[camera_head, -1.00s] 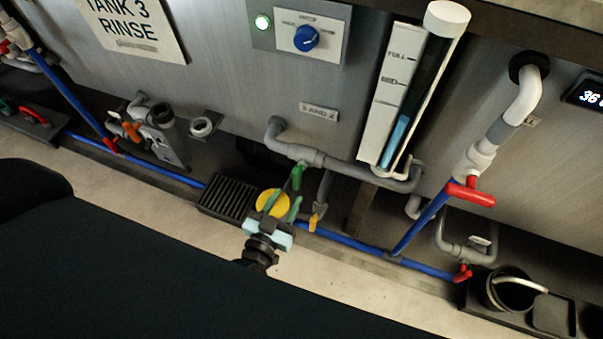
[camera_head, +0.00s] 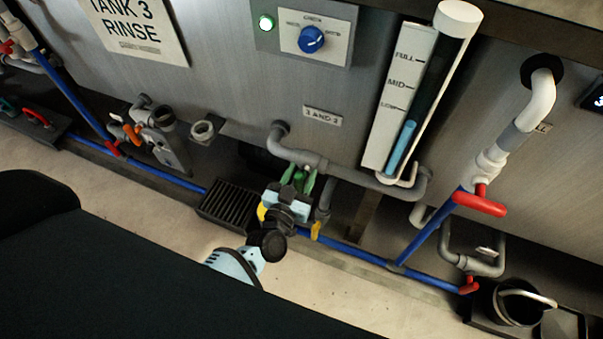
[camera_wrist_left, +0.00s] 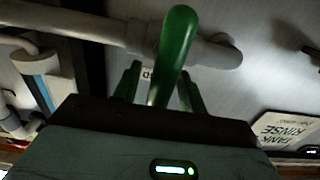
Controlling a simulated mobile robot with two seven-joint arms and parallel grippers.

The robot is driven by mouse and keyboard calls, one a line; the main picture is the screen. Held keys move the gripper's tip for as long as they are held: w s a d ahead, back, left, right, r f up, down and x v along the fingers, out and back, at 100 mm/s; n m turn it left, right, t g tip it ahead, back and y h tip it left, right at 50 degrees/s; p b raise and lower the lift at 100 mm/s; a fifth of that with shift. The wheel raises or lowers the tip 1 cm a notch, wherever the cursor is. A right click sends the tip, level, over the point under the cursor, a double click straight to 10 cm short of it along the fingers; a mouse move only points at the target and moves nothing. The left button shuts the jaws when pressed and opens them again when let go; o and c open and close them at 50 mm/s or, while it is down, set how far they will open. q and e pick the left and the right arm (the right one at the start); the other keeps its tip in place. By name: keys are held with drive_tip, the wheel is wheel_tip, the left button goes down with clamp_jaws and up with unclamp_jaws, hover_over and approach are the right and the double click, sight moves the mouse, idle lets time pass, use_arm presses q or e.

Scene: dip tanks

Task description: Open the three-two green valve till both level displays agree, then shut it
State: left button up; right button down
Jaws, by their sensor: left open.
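The green valve handle (camera_head: 299,176) sits on the grey pipe below the "3 AND 2" label (camera_head: 322,116). It also shows in the left wrist view (camera_wrist_left: 174,55), standing up between my fingers. My left gripper (camera_head: 298,180) is open, with its green fingers on either side of the handle; contact cannot be told. My right gripper is not in view.
Red-handled valves (camera_head: 480,203) sit on pipes to the right, and a yellow handle (camera_head: 316,230) is just right of my gripper. A black grate (camera_head: 228,203) lies left of it. A blue knob (camera_head: 311,39) is on the panel above. A bucket (camera_head: 515,303) stands lower right.

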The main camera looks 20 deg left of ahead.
use_arm(q)
drive_tip(key=shift+w, duration=0.2)
clamp_jaws()
